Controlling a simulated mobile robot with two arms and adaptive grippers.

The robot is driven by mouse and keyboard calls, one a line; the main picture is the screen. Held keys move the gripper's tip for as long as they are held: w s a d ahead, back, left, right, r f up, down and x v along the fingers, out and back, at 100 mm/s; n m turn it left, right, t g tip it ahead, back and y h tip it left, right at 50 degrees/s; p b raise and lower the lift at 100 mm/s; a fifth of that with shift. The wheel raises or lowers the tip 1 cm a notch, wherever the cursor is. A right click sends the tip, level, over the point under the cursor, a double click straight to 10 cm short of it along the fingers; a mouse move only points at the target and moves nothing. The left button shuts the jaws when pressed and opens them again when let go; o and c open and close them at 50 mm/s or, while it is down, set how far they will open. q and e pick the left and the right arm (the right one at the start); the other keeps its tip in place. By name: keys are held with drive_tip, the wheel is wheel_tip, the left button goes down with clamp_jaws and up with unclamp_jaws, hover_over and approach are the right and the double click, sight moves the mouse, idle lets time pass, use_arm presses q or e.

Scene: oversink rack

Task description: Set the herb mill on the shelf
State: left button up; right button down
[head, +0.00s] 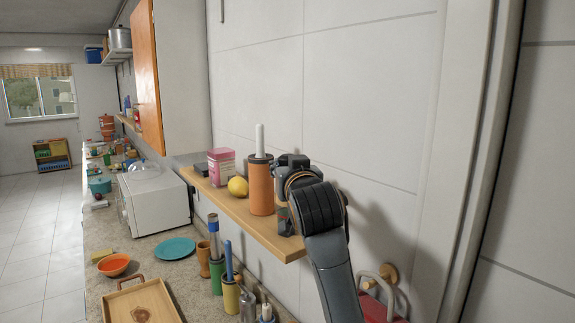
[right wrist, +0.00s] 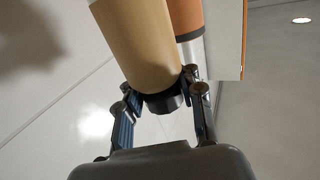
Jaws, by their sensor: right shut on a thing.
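My right gripper (head: 290,172) is over the near end of the wooden wall shelf (head: 226,204). In the right wrist view, its two fingers (right wrist: 164,104) are shut around the black end of a tan cylinder, which I take as the herb mill (right wrist: 136,42). In the head view my gripper and arm hide most of the mill, so I cannot tell whether it touches the shelf. An orange cylinder with a white rod on top (head: 262,188) stands close to the left of my gripper. My left gripper is out of view.
A lemon (head: 238,187), a pink tin (head: 221,166) and a small dark box (head: 201,169) share the shelf. Below, the counter holds a wooden tray (head: 112,296), a teal plate (head: 175,248), an orange bowl (head: 114,264) and several tall containers. The wall is close behind.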

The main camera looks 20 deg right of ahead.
drive_tip(key=shift+d+f+p, duration=0.15)
drive_tip(key=shift+f+p, duration=0.2)
drive_tip(key=shift+f, duration=0.25)
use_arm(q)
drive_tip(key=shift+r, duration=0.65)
use_arm(e)
drive_tip(key=shift+s, duration=0.1)
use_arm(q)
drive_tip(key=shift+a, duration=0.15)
use_arm(e)
drive_tip(key=shift+f, duration=0.2)
drive_tip(key=c, duration=0.8)
unclamp_jaws()
drive_tip(key=shift+c, duration=0.2)
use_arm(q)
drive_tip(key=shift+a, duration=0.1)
